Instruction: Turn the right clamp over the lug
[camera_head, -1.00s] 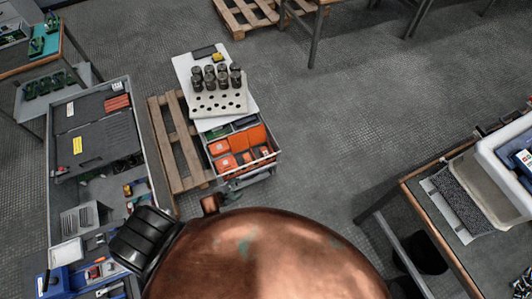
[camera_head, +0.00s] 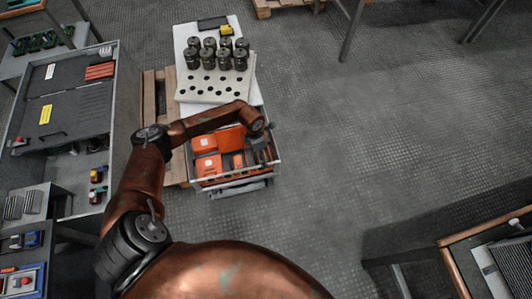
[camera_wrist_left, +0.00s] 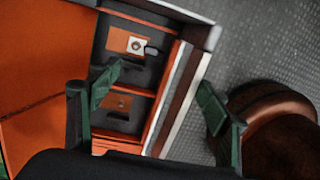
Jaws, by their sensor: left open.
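My left gripper (camera_head: 262,150) is over the right side of the grey crate (camera_head: 232,181) that holds orange units (camera_head: 206,142). A second orange plate (camera_wrist_left: 120,101) sits nearer, beside the left finger. My right gripper is not in view.
Behind the crate, several dark cylinders (camera_head: 208,52) stand in a pale holed block (camera_head: 215,86). A grey workbench (camera_head: 65,110) is at the left and a wood-edged table (camera_head: 480,240) at the right.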

